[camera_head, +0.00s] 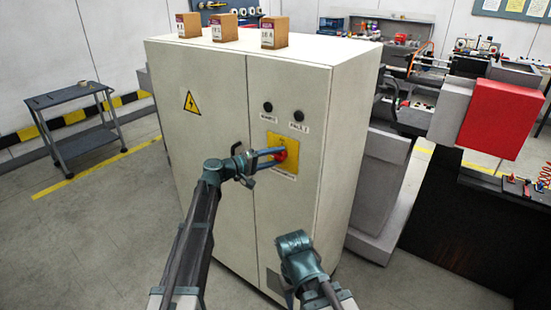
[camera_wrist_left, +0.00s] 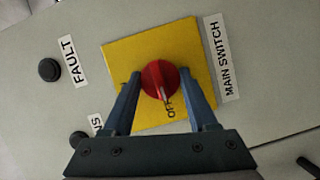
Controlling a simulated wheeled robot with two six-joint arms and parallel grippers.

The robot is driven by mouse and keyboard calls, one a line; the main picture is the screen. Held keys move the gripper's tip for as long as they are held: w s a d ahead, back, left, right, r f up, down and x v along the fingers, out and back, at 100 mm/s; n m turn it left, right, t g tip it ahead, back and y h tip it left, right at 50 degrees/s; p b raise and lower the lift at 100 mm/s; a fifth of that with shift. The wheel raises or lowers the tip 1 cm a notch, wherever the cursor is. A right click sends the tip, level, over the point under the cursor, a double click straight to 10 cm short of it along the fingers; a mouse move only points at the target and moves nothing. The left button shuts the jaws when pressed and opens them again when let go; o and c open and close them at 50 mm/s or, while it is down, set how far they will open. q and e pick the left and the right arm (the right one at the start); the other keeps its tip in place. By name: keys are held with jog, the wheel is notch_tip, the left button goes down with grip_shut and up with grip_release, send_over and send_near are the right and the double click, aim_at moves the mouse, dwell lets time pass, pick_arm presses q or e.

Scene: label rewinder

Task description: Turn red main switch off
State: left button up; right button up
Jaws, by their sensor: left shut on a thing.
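The red main switch (camera_wrist_left: 160,78) is a round knob on a yellow plate (camera_wrist_left: 125,58), labelled MAIN SWITCH, on the front of the cabinet. My left gripper (camera_wrist_left: 162,80) has one finger on each side of the knob and is shut on it. A pale mark on the knob points toward the word OFF, partly visible beside it. In the head view the red switch (camera_head: 279,154) shows partly behind the fingers of my left gripper (camera_head: 278,155). My right arm's teal end is low in front of the cabinet; its fingers cannot be made out.
The cream cabinet (camera_head: 210,85) carries several small boxes (camera_head: 273,32) on top and two black round buttons (camera_head: 267,106) above the plate. A dark trolley (camera_head: 75,110) stands at the left. A machine with a red cover (camera_head: 500,118) stands at the right.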

pick_arm(q)
jog(key=shift+s, duration=0.1)
jog(key=o, duration=1.4)
jog(key=p+v, duration=0.1)
jog(key=v, duration=1.3)
jog(key=shift+f, duration=0.1)
